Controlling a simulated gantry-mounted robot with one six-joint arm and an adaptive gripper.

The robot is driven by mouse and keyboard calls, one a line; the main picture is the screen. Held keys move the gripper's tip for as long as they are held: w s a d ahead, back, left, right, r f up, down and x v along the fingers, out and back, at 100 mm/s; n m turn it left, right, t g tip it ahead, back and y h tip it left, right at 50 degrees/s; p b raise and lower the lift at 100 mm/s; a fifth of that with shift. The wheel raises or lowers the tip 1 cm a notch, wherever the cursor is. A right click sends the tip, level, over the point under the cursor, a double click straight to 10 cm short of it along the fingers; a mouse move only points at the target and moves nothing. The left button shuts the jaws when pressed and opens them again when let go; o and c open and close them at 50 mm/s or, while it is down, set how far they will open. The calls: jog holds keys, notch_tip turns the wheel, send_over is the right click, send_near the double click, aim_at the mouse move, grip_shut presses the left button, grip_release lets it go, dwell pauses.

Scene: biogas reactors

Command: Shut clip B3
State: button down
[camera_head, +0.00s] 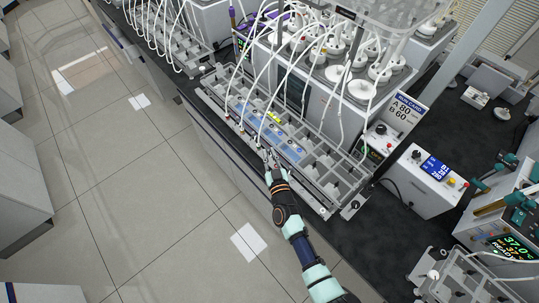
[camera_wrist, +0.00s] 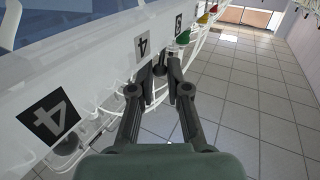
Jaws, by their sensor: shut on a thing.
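My gripper (camera_head: 268,157) is at the front edge of the long rack of tube channels (camera_head: 325,158) in the head view. In the wrist view the two fingertips (camera_wrist: 167,66) are close together around a small dark piece, most likely a clip on a tube. The fingers hide most of it, and I cannot read which clip it is. No B3 label is readable.
White tubes (camera_head: 250,75) arch from the bottles (camera_head: 335,45) down to the rack, close above my gripper. A control box with a blue display (camera_head: 425,180) stands right of the rack. The tiled floor (camera_head: 130,190) on the left is open.

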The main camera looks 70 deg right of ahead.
jog(key=shift+d+r+m+p, duration=0.15)
jog(key=shift+r+m+p, duration=0.15)
jog(key=shift+p, duration=0.2)
jog(key=shift+s+f, duration=0.1)
jog(key=shift+f, duration=0.2)
jog(key=c, duration=1.4)
grip_release()
jog(key=v, duration=1.2)
jog(key=shift+r, duration=0.3)
